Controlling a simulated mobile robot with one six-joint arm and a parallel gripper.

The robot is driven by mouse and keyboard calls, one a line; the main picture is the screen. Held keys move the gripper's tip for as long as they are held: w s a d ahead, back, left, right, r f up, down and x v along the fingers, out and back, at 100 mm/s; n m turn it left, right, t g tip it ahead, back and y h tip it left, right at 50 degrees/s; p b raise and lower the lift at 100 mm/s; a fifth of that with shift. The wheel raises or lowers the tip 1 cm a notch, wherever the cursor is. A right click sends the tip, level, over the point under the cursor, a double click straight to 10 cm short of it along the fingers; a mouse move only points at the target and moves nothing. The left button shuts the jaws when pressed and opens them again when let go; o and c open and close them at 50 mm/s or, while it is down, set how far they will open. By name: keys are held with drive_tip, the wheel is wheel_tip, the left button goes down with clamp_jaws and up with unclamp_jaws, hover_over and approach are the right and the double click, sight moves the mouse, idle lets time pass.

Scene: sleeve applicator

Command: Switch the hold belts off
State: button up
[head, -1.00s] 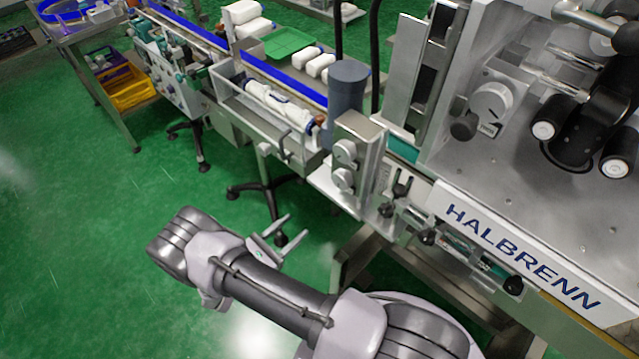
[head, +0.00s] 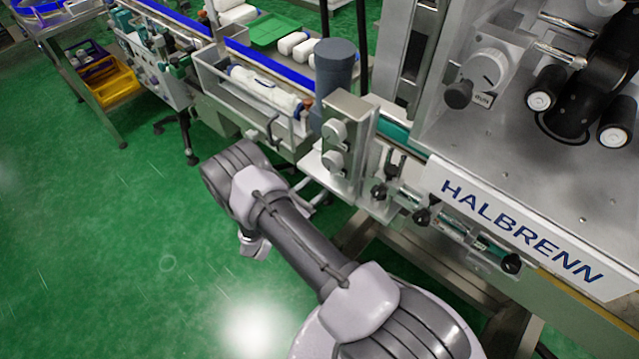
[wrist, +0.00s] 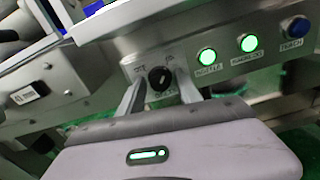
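In the wrist view, a steel control panel (wrist: 225,50) carries a black rotary knob (wrist: 160,78) with small markings too blurred to read. To its right are two lit green buttons, the near one (wrist: 207,56) and a farther one (wrist: 249,43), then a blue button (wrist: 298,27). Their labels are not clearly legible, so I cannot tell which control is for the hold belts. My gripper (wrist: 161,88) is open, one finger to each side of the knob in this view. Contact with the knob cannot be made out. In the head view, my arm mostly hides the gripper.
In the head view, a steel box with two grey dials (head: 335,132) stands beside the conveyor. The HALBRENN machine (head: 520,232) fills the right. Green floor (head: 120,260) is open at lower left.

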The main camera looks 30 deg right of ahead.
clamp_jaws()
drive_tip(key=shift+n, duration=0.3)
drive_tip(key=shift+f+n+b, duration=0.1)
drive_tip(key=shift+n+b, duration=0.75)
drive_tip(key=shift+n, duration=7.95)
drive_tip(key=shift+o, duration=1.8)
unclamp_jaws()
